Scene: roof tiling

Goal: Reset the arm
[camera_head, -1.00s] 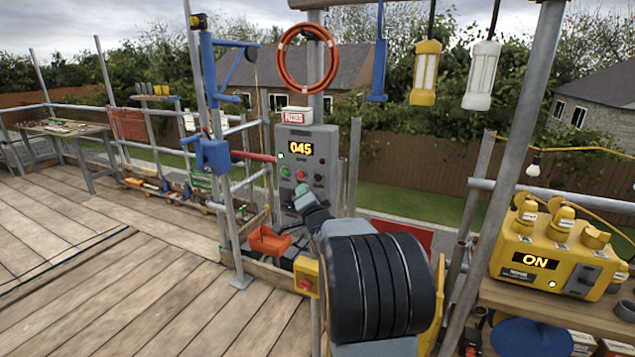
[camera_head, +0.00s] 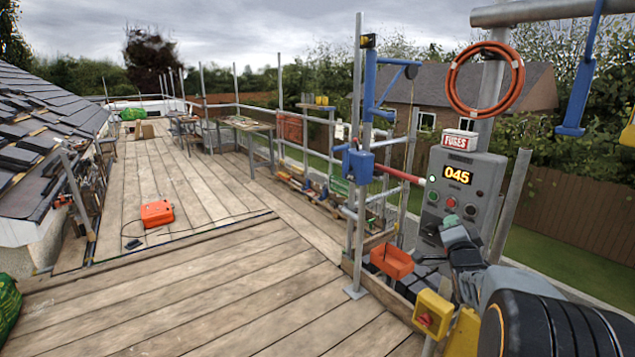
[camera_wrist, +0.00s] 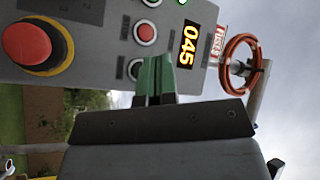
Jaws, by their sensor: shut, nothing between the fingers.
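My gripper (camera_wrist: 155,80) has green fingers closed together, with nothing between them. In the wrist view it is in front of the grey control box (camera_wrist: 110,45), whose display reads 045. In the head view my gripper (camera_head: 449,221) is in front of the lower part of the same control box (camera_head: 477,178), at the right. I cannot tell whether the fingers touch the box. My dark arm links fill the lower right corner of the head view. A big red button (camera_wrist: 28,42) shows at the left of the wrist view.
An orange hose coil (camera_head: 487,80) hangs above the box. A blue hoist (camera_head: 357,165) on a scaffold pole, an orange bin (camera_head: 391,261) and a yellow switch box (camera_head: 432,313) stand left of my arm. An orange case (camera_head: 157,213) lies on the deck. Wide planks are clear.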

